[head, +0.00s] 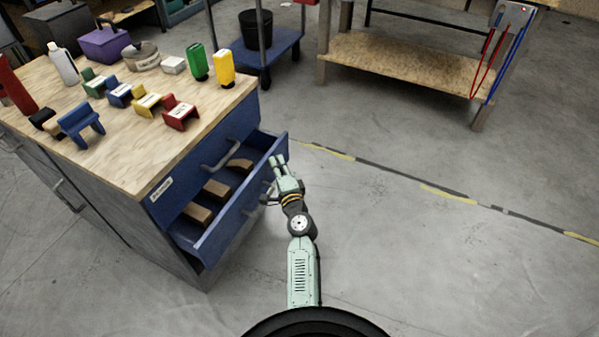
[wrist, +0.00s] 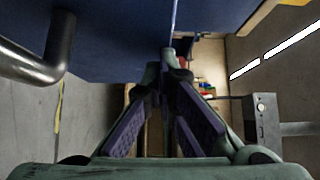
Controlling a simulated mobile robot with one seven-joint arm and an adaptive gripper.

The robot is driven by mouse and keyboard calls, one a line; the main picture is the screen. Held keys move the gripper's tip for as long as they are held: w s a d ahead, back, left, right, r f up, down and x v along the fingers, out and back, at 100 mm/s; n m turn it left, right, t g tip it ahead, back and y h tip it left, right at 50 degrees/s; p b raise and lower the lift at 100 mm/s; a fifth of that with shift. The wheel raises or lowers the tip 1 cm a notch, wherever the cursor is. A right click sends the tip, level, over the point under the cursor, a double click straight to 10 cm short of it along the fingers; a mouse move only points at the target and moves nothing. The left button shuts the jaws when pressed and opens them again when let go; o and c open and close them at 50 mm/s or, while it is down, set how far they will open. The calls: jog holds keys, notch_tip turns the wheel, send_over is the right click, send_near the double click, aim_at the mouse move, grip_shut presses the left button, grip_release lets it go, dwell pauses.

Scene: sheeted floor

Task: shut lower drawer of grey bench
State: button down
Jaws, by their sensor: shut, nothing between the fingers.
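The grey bench (head: 120,215) has a wooden top and blue drawers. Its lower drawer (head: 235,215) is pulled out, with several brown blocks inside. The closed upper drawer front (head: 195,165) is above it. My gripper (head: 278,160) is shut and empty, outside the lower drawer's front panel near its far right end. In the wrist view the fingertips of my gripper (wrist: 167,60) meet close to the blue drawer panel (wrist: 115,35); I cannot tell whether they touch it. A grey bar handle (wrist: 50,50) shows at left there.
Bottles, coloured brackets and a purple box (head: 103,43) stand on the bench top. A blue cart (head: 270,45) with a black bucket and a wooden workbench (head: 400,65) stand behind. The floor to the right is clear, with a worn yellow and black line (head: 445,192).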

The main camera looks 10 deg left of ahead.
aim_at(262, 160)
jog(key=shift+w+a, duration=0.3)
jog(key=shift+a, duration=0.65)
jog(key=shift+w+a, duration=0.3)
jog(key=shift+a, duration=0.65)
jog(key=shift+w+a, duration=0.3)
jog(key=shift+a, duration=0.65)
jog(key=shift+d, duration=0.15)
